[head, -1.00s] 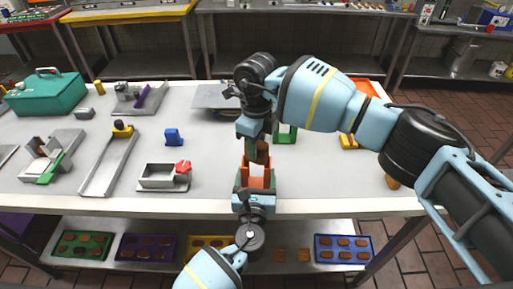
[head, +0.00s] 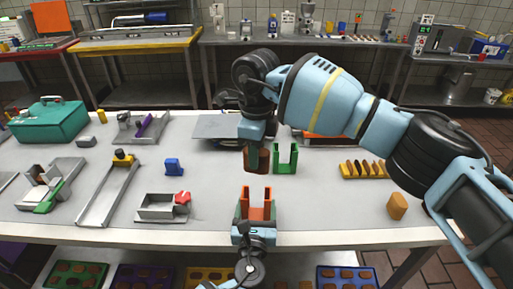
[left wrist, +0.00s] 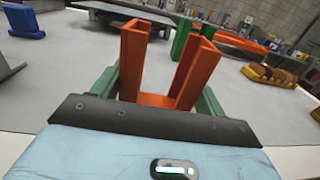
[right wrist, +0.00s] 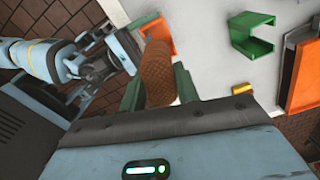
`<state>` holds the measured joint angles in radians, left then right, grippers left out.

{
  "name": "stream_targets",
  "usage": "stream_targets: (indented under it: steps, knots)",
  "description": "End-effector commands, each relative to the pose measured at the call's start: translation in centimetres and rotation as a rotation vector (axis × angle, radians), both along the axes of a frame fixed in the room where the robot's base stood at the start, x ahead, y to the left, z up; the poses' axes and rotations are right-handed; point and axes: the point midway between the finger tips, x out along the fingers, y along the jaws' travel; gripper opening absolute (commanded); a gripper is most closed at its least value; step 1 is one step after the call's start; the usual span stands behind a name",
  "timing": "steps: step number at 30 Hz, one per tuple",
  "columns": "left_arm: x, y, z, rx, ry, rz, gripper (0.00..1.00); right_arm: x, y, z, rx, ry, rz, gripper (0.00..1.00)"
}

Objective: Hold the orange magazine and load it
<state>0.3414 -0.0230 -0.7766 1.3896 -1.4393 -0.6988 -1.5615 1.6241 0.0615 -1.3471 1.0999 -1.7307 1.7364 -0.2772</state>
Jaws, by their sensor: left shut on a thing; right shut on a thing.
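The orange magazine (head: 268,204) stands upright near the table's front edge, an open U shape with two tall walls. My left gripper (head: 254,226) is shut on its lower part, and its green fingers flank it in the left wrist view (left wrist: 155,100). My right gripper (head: 257,147) is shut on a brown biscuit (head: 262,163), held beyond and above the magazine, apart from it in the head view. The right wrist view shows the biscuit (right wrist: 157,72) between green fingers, with part of the magazine (right wrist: 154,30) behind it. No biscuit shows inside the magazine.
A green magazine (head: 285,158) stands just right of the held biscuit. A biscuit row in a yellow holder (head: 363,170) and a lone tan biscuit (head: 397,206) lie right. A grey tray with a red knob (head: 163,208) and a blue block (head: 174,166) stand left.

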Motion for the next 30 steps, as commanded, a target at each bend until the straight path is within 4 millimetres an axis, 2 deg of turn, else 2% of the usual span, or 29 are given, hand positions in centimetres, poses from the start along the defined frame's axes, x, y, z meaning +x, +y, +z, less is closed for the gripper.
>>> stream_targets:
  steps: [3, 9, 20, 30]
  knots:
    - [0.0, 0.0, 0.0, 0.0, 0.0, 0.0, 0.46, 0.0, 0.0, -0.9, 0.001, 0.0, 0.11, 0.05]
    - [0.0, 0.0, 0.0, 0.0, 0.0, 0.0, 0.46, 0.0, 0.0, -1.6, 0.001, -0.001, 0.207, 0.05]
    - [0.0, 0.0, 0.0, 0.0, 0.0, 0.0, 0.46, 0.0, 0.0, -1.6, 0.0, -0.002, 0.21, 0.05]
    - [0.0, 0.0, 0.0, 0.0, 0.0, 0.0, 0.46, 0.0, 0.0, -3.8, 0.0, 0.0, 0.208, 0.05]
